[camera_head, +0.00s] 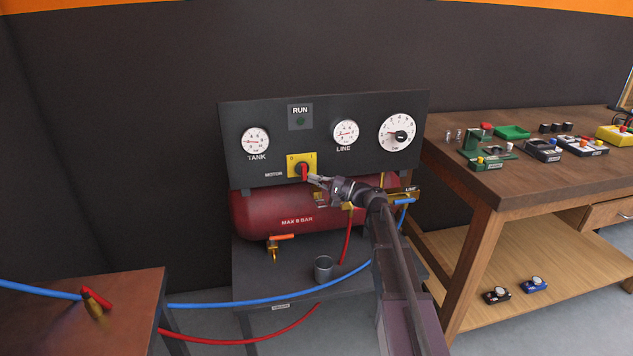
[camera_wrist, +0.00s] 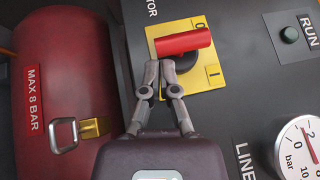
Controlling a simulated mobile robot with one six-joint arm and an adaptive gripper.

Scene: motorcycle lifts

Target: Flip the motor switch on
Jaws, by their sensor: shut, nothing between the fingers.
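The motor switch is a red handle (camera_head: 304,172) on a black hub over a yellow plate (camera_head: 292,160) marked 0 and I, low on the dark panel. In the wrist view the red handle (camera_wrist: 183,43) lies across the plate (camera_wrist: 213,83). It looks upright on the panel; I cannot tell which mark it points at. My gripper (camera_head: 313,179) is shut and empty, just right of the handle's lower end. In the wrist view its fingertips (camera_wrist: 160,65) are together beside that end; I cannot tell whether they touch it. The RUN lamp (camera_head: 300,121) looks dark green.
The TANK gauge (camera_head: 255,140), LINE gauge (camera_head: 345,133) and a larger dial (camera_head: 397,132) sit on the panel. The red tank (camera_head: 262,213) is below it. Blue hose (camera_head: 265,304) crosses in front. A wooden workbench (camera_head: 535,185) with several devices stands at right.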

